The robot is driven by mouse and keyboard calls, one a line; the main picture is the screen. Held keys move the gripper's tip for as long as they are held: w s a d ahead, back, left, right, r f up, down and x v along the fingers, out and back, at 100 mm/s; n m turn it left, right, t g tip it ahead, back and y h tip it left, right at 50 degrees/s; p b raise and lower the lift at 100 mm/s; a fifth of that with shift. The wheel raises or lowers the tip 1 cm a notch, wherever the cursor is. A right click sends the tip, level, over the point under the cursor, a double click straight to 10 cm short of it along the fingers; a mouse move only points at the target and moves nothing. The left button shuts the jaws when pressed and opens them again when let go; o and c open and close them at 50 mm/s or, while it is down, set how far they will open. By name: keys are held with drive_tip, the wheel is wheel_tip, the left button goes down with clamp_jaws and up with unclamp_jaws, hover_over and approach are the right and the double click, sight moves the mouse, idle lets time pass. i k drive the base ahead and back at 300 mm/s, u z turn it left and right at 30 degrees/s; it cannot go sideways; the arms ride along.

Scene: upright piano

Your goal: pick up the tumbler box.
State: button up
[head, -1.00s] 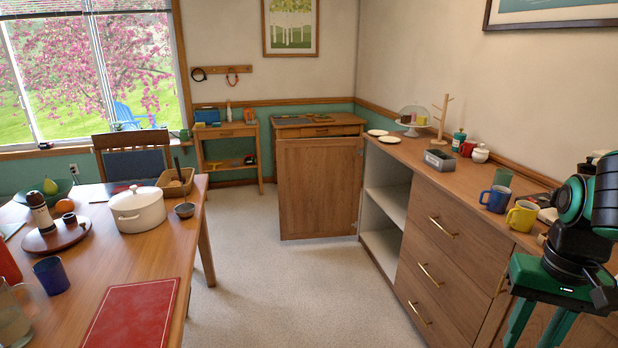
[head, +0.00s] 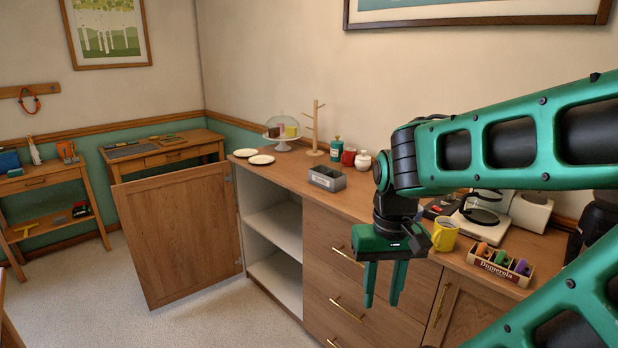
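An open wooden box (head: 499,267) with lettering on its front and several coloured items inside, orange, green and purple among them, sits on the right part of the sideboard top, near its front edge. It may be the tumbler box, but I cannot tell for sure. A grey open box (head: 327,179) with a small label stands further left on the same top. My gripper (head: 383,302) points down in front of the drawers, left of the lettered box and apart from it. Its two fingers are parted with nothing between them, so it is open and empty.
A yellow mug (head: 445,235) stands between my gripper and the lettered box. A coffee maker (head: 482,216) is behind them. The sideboard (head: 285,185) has an open cabinet door (head: 180,235) at left. My arm hides part of the top.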

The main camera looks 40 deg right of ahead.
sight(326, 183)
drive_tip(key=i, duration=1.7)
drive_tip(key=z, duration=0.5)
